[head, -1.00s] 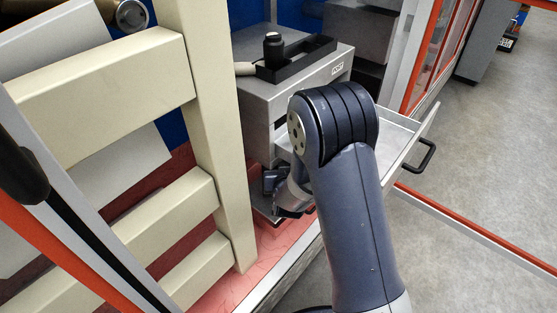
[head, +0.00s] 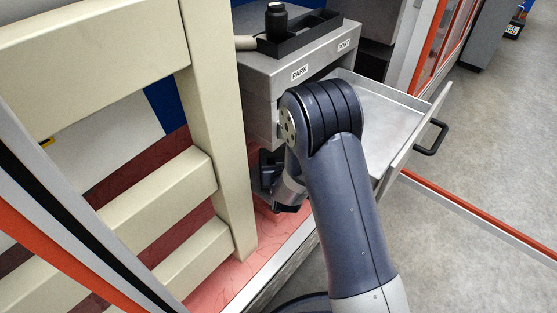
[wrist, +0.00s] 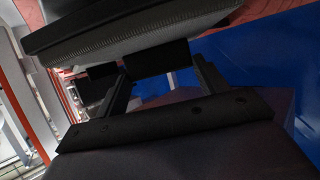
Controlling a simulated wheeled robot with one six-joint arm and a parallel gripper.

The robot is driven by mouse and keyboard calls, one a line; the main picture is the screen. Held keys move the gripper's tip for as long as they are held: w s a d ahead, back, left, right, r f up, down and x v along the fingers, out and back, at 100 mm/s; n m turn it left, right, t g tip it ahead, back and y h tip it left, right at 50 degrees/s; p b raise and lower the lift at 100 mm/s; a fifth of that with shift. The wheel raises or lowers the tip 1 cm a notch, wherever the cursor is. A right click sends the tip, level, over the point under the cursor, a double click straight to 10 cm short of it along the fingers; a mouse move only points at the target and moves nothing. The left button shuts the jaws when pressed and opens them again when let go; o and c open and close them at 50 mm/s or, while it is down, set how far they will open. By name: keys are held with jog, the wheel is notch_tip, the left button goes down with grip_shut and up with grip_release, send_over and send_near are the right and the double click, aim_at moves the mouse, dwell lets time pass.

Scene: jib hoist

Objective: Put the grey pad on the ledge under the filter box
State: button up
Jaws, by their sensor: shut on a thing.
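My gripper (head: 277,188) is low beside the left side of a grey cabinet, partly hidden behind my own arm in the head view. In the wrist view, my gripper (wrist: 160,82) has its two dark fingers at a dark grey, finely textured slab (wrist: 145,35) across the top of the picture. The slab looks like the grey pad, held in the jaws; its far edges are cut off. I cannot make out the filter box or its ledge for certain in either view.
The grey cabinet (head: 262,75) has PARK and PORT labels and a black tray (head: 300,35) on top. Its drawer (head: 385,115) stands open to the right. A cream frame (head: 215,120) stands close on the left, above red flooring (head: 235,275).

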jog(key=shift+d, duration=0.15)
jog(key=shift+f+b, duration=0.55)
jog(key=shift+b, duration=0.05)
jog(key=o, duration=1.2)
jog(key=shift+s, duration=0.1)
